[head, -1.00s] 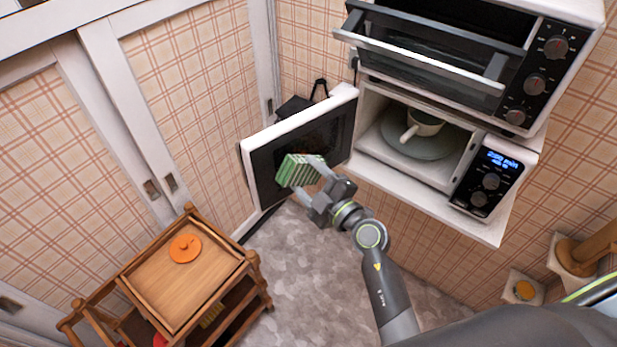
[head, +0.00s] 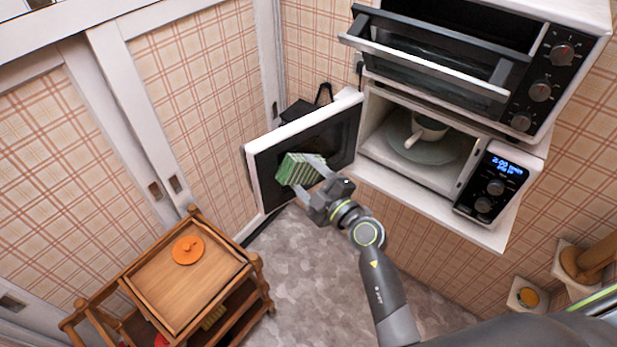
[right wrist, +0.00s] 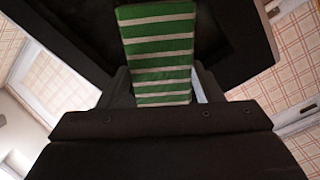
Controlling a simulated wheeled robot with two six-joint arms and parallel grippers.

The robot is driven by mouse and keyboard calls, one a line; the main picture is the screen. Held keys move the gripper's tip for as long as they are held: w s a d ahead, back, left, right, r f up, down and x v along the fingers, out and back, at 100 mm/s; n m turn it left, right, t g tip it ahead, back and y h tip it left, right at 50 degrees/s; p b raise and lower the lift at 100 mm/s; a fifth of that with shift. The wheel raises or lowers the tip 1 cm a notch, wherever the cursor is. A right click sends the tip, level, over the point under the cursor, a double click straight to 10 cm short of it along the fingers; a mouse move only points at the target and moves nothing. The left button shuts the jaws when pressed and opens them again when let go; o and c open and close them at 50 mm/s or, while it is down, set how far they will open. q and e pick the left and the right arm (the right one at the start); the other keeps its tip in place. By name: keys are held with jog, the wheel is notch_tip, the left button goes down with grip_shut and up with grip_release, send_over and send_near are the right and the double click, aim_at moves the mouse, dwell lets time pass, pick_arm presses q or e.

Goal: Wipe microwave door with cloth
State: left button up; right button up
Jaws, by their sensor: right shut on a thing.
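The microwave door (head: 338,138) is swung wide open to the left, with its dark inner face toward me. My right gripper (head: 309,180) is shut on a green cloth with pale stripes (head: 297,168). The cloth is in front of the door's dark face, over its left-middle part; I cannot tell whether it touches. In the right wrist view the cloth (right wrist: 158,50) stands up between the fingers, with the dark door panel (right wrist: 235,40) behind it. The microwave (head: 490,190) has a cup (head: 428,128) on its glass plate (head: 405,145). My left gripper is not in view.
A toaster oven (head: 545,80) with its door ajar stands above the microwave. A wooden cart (head: 190,285) with an orange lid (head: 188,250) stands at lower left. A dark object (head: 300,112) is behind the door. The floor (head: 315,270) between is clear.

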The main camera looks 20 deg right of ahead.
jog(key=shift+w+d, duration=0.2)
jog(key=shift+w, duration=0.05)
jog(key=shift+d+f, duration=0.1)
dwell(1.0)
jog(key=shift+s+d+f, duration=0.1)
jog(key=shift+s+f, duration=0.05)
jog(key=shift+s, duration=0.45)
jog(key=shift+c, duration=0.7)
jog(key=v, duration=0.3)
jog(key=shift+s+d+f, duration=0.1)
jog(key=shift+c, duration=1.3)
send_near(305, 174)
jog(key=shift+s+r, duration=0.2)
jog(key=shift+r, duration=0.1)
